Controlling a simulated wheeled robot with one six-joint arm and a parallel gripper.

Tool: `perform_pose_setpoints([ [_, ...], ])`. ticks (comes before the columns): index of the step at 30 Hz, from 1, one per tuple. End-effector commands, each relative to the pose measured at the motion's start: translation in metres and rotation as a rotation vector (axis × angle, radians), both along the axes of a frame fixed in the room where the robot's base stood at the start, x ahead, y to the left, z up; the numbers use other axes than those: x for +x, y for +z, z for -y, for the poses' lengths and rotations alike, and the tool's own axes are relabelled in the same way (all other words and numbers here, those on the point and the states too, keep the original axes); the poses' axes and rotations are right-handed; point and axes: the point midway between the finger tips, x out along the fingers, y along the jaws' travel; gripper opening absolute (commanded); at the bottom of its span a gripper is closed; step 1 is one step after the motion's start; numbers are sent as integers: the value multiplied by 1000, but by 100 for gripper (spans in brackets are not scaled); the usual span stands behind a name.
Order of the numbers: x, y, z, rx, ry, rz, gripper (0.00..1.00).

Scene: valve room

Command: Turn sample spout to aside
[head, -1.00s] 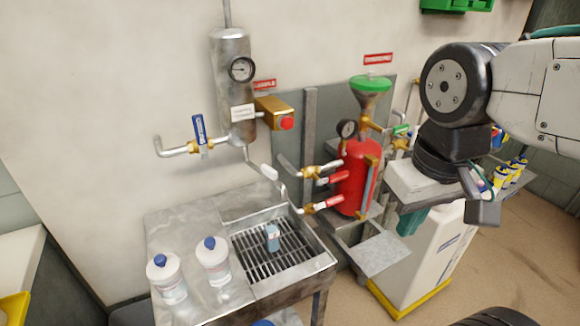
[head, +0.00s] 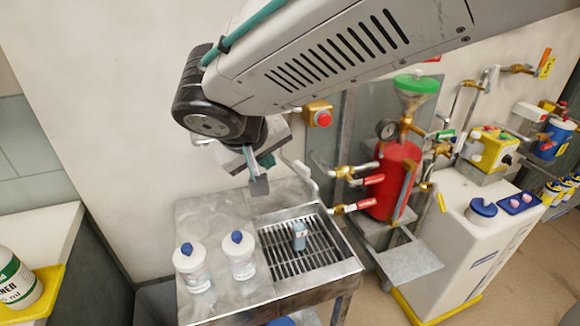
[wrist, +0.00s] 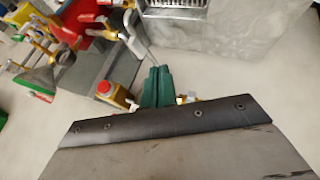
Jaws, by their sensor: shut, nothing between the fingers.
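A curved metal pipe with a pale end, which looks like the sample spout (head: 308,186), stands at the back edge of the sink in the head view. My gripper (head: 266,160) hangs to the left of it, over the back of the steel counter, apart from it. Its teal fingers are together with nothing between them; they also show in the wrist view (wrist: 156,87). My arm hides the steel cylinder and most of the piping above the counter. In the wrist view a thin pipe lies just beyond the fingertips; I cannot tell whether they touch.
A sink grate (head: 285,262) holds a small blue bottle (head: 299,236). Two white bottles with blue caps (head: 193,266) stand on the counter. A red button box (head: 319,116), a red tank (head: 396,180) and red-handled valves (head: 357,207) are to the right.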

Motion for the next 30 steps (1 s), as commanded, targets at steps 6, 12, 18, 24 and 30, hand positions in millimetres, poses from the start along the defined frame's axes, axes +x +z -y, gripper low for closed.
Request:
perform_pose_setpoints([
  [6,15,-23,4,-4,0,0,0],
  [12,39,-57,15,-3,-1,-1,0],
  [18,61,-80,30,0,-3,2,0],
  [24,73,-79,50,1,-2,2,0],
  [30,76,-79,55,0,2,2,0],
])
